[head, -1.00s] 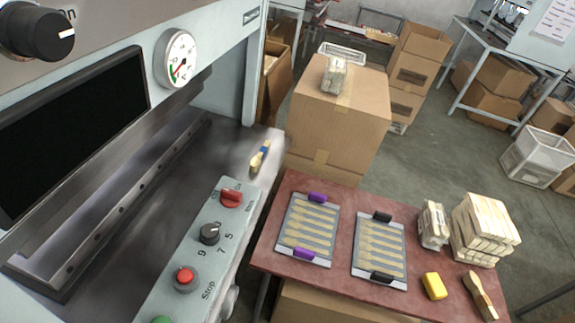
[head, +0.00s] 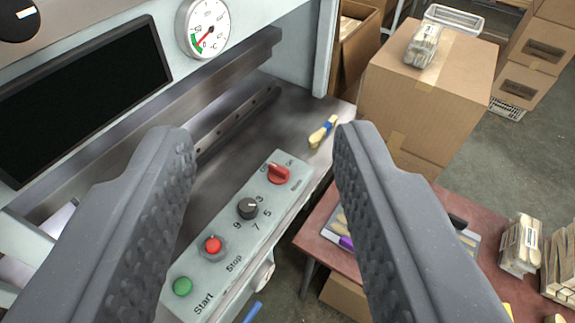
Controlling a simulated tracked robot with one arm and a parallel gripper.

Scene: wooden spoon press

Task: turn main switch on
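The main switch (head: 279,173) is a red rotary knob at the far end of the grey control panel (head: 225,235) on the press. Faint lettering sits beside it, too small to read surely. My gripper (head: 262,145) is open, with its two dark textured fingers to the left and right of the picture. The switch shows between the fingers, and nothing is held. I cannot tell how far the fingertips are from the switch.
The panel also has a black dial (head: 248,208), a red stop button (head: 213,244) and a green start button (head: 183,286). A blue-banded wooden spoon bundle (head: 323,131) lies beyond the switch. A red table (head: 312,222) and a cardboard box (head: 425,95) stand to the right.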

